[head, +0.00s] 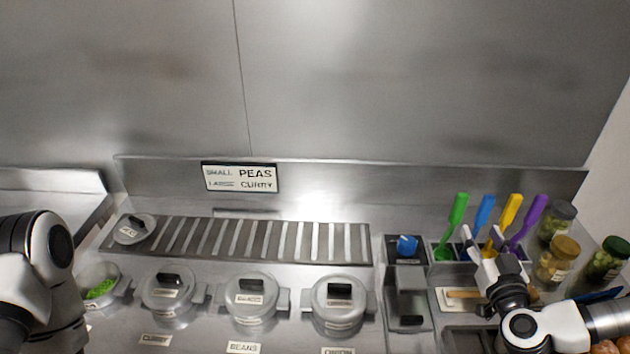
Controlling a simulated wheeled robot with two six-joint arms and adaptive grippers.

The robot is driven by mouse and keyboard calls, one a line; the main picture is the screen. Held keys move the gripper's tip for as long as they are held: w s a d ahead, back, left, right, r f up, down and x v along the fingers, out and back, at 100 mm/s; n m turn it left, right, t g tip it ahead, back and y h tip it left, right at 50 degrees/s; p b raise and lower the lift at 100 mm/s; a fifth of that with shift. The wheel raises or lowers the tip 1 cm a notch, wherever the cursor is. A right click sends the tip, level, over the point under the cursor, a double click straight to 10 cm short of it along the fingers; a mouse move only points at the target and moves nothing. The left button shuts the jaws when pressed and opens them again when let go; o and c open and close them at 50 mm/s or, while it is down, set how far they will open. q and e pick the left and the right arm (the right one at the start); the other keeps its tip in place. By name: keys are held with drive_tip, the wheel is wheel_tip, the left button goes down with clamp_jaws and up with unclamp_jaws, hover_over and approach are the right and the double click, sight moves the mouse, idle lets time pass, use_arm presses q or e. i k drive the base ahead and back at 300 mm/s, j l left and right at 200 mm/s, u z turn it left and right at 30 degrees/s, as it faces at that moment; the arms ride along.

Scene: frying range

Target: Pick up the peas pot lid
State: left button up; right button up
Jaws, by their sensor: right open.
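A small round metal lid (126,236) with a dark handle lies at the left end of the slotted rack; its label is too small to read surely. Below it, a pot with green peas (100,290) stands uncovered. My right gripper (482,240) is open at the right, its fingers pointing away towards the coloured utensils, far from the lid. It appears empty. My left arm shows at the left edge, near the peas pot, but its gripper is out of view.
Lidded pots for curry (168,291), beans (250,300) and a third food (338,304) stand in a row. A sign (240,178) reads small peas, large curry. The slotted rack (260,240) is otherwise bare. Jars (557,262) and upright utensils (457,212) crowd the right.

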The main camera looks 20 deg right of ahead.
sight(133, 230)
drive_tip(key=u, duration=1)
drive_tip(key=i+j, duration=0.55)
drive_tip(key=j, duration=0.15)
drive_tip(key=i+j+u, duration=0.15)
drive_tip(key=i+j, duration=0.4)
drive_tip(key=j, duration=0.15)
